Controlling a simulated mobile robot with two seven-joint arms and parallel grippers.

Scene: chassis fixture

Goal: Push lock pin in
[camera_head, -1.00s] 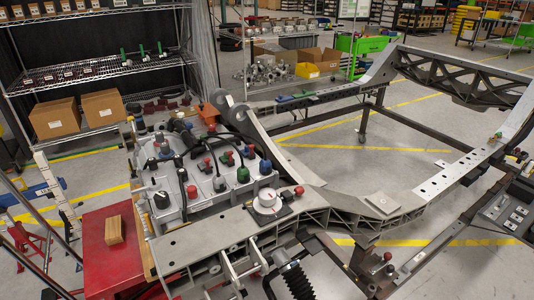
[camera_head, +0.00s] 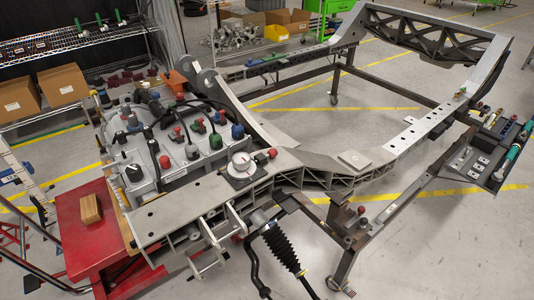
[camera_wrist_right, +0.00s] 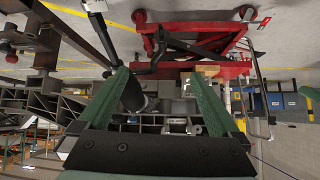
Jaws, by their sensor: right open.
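I cannot tell for certain which part is the lock pin. In the head view, a white round dial (camera_head: 240,165) sits on the grey chassis frame (camera_head: 185,207), with a red knob (camera_head: 272,153) at its right. Another small red knob (camera_head: 361,210) stands on a dark bracket lower right. My right gripper (camera_wrist_right: 157,75) shows in the right wrist view with its two green fingers apart and nothing held. Beyond the fingers are the black bellows (camera_wrist_right: 133,95) and grey frame parts. Neither gripper shows in the head view.
A red cart (camera_head: 85,235) carrying a wooden block (camera_head: 90,208) stands at the left; red cart parts also show in the right wrist view (camera_wrist_right: 205,70). Black bellows (camera_head: 280,245) hang below the frame. Open floor lies at lower right.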

